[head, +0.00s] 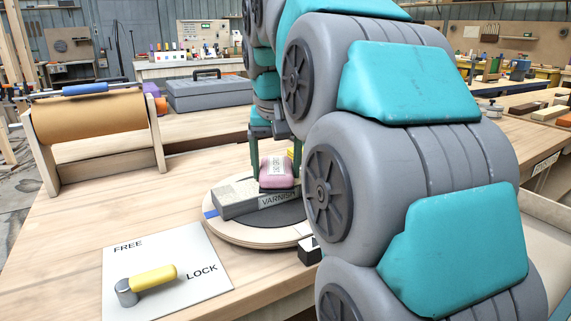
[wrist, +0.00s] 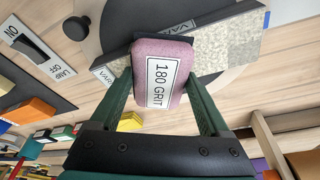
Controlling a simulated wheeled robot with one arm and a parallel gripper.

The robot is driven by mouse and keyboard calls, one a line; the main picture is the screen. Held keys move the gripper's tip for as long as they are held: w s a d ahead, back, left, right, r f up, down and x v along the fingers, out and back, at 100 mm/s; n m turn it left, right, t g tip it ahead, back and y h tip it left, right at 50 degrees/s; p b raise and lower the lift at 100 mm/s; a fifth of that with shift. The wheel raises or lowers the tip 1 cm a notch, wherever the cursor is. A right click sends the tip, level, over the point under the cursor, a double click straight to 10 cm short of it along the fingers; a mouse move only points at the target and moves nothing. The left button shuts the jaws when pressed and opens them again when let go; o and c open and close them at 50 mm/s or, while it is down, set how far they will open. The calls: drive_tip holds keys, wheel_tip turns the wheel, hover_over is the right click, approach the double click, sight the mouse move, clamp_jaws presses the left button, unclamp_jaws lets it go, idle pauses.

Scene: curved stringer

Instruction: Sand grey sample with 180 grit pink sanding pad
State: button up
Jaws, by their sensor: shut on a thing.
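My gripper (wrist: 158,95) is shut on the pink sanding pad (wrist: 172,60), labelled 180 GRIT in the wrist view. The pad also shows in the head view (head: 276,171), low over the grey sample (head: 240,200). I cannot tell whether pad and sample touch. The sample is a long grey block with a VARNISH label, lying on a round turntable (head: 222,233). In the wrist view the sample (wrist: 228,52) shows a speckled pale face beside the pad; the pad hides part of it. My arm covers the turntable's right side in the head view.
A yellow-handled lever (head: 152,277) on a white plate points toward LOCK. A paper roll on a wooden stand (head: 95,118) and a grey case (head: 208,92) stand behind. A lamp switch (wrist: 36,45) and coloured blocks (wrist: 35,112) show in the wrist view.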

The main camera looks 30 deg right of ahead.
sight(216, 196)
drive_tip(key=shift+a+f+b, duration=0.15)
drive_tip(key=shift+a, duration=1.35)
drive_tip(key=shift+a+f+b, duration=0.1)
drive_tip(key=shift+a+b, duration=0.05)
drive_tip(key=shift+a, duration=1.35)
drive_tip(key=shift+a+r, duration=0.15)
drive_tip(key=shift+a, duration=1.5)
drive_tip(key=shift+a+r, duration=0.1)
drive_tip(key=shift+a, duration=1.5)
drive_tip(key=shift+r, duration=0.1)
wheel_tip(216, 196, up, 6)
drive_tip(key=shift+d+f+p, duration=0.1)
drive_tip(key=shift+p, duration=0.75)
